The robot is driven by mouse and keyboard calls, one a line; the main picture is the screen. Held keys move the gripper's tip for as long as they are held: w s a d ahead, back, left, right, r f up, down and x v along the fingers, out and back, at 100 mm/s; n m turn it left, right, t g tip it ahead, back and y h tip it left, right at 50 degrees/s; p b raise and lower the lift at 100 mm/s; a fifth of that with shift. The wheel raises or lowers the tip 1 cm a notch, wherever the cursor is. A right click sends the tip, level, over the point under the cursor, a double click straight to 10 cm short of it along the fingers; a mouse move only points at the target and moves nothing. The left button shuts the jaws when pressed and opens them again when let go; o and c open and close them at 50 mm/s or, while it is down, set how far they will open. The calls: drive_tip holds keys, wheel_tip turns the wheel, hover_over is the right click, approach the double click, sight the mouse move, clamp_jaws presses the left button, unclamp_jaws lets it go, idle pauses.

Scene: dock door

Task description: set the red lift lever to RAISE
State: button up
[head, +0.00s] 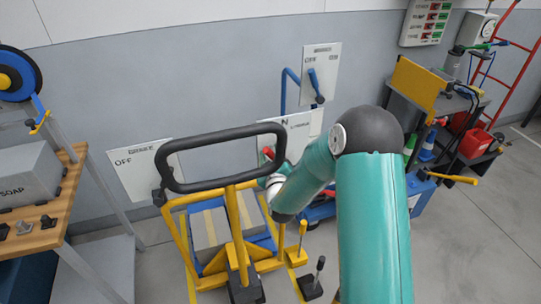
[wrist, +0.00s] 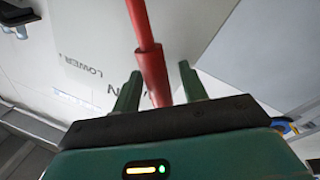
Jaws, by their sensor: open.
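The red lift lever (wrist: 150,60) runs down from the top of the wrist view, and its lower end lies between the two green fingers of my gripper (wrist: 160,72). The fingers are open, one on each side of it; I cannot tell if either touches. Behind it is a white plate (wrist: 92,35) with the word LOWER and part of an N. In the head view a short red piece of the lever (head: 268,152) shows in front of the white plate (head: 301,124), beside my arm. My fingers are hidden there, and the RAISE mark is not readable.
A pallet truck's black loop handle (head: 222,134) stands in front of the lever. Left is a bench with a SOAP box (head: 30,175). An OFF plate (head: 128,165) and a plate with a blue lever (head: 315,85) are on the wall.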

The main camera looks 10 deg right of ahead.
drive_tip(key=s+f, duration=0.1)
drive_tip(key=s, duration=1.2)
drive_tip(key=shift+s+d+f, duration=0.25)
drive_tip(key=shift+s+f, duration=0.05)
drive_tip(key=shift+s, duration=0.05)
